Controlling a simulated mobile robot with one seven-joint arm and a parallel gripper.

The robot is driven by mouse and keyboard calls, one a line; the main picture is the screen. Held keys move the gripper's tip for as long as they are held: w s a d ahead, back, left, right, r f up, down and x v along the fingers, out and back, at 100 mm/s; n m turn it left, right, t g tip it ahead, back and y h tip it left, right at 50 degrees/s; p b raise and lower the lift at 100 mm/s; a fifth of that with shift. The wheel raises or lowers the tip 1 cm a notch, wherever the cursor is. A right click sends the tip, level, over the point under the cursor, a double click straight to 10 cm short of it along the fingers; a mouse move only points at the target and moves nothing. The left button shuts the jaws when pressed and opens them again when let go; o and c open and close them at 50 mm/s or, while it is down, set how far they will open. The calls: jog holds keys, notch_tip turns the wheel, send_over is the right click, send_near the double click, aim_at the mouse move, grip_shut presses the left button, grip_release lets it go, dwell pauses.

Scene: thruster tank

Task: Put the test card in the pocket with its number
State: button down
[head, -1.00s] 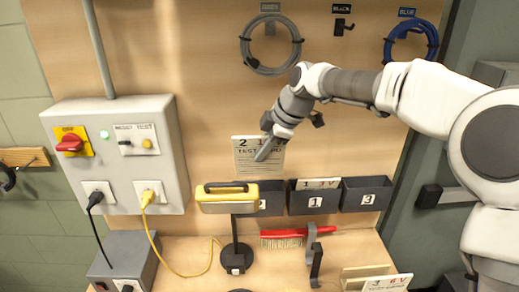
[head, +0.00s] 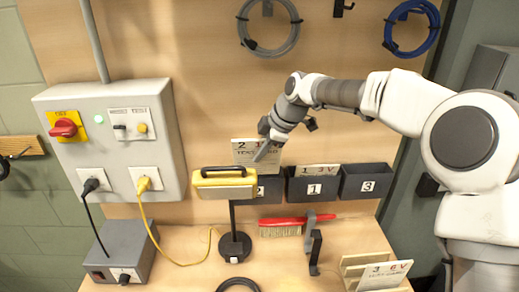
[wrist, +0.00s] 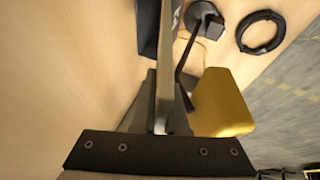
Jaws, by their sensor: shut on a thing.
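My gripper (head: 266,150) is shut on the white test card (head: 246,147) marked 2, which stands upright. The card is at the mouth of the dark pocket marked 2 (head: 272,187). Its lower edge is hidden behind the yellow lamp and the pocket, so I cannot tell if it is inside. In the wrist view the card shows edge-on (wrist: 166,70) between the fingers. The yellow lamp (head: 224,188) covers the left part of pocket 2. Pocket 1 (head: 313,188) holds a card marked 1 (head: 318,170). Pocket 3 (head: 366,185) looks empty.
The lamp stands on a black base (head: 234,247) in front of pocket 2. A red brush (head: 285,224) and a black stand (head: 315,250) are below the pockets. A wooden rack (head: 355,268) holds a card marked 3 (head: 384,275). A power box (head: 118,140) is at left.

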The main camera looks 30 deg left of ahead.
aim_at(259, 173)
jog(key=shift+w+a+f+b, duration=0.3)
jog(key=shift+w+f+b, duration=0.25)
jog(key=shift+f, duration=0.95)
jog(key=shift+w+a+f+b, duration=0.25)
jog(key=shift+w+f+b, duration=0.25)
jog(key=shift+f, duration=1.05)
jog(key=shift+w+a+f+b, duration=0.35)
jog(key=shift+f+b, duration=0.35)
jog(key=shift+f, duration=0.8)
jog(key=shift+d+f, duration=0.1)
jog(key=shift+f, duration=0.05)
jog(key=shift+f, duration=0.1)
jog(key=c, duration=0.9)
grip_release()
jog(key=shift+f, duration=0.2)
jog(key=shift+o, duration=0.2)
jog(key=shift+d+f, duration=0.1)
jog(key=b+v, duration=0.1)
jog(key=v, duration=1.7)
jog(key=shift+w+a+r, duration=0.2)
jog(key=shift+r, duration=0.2)
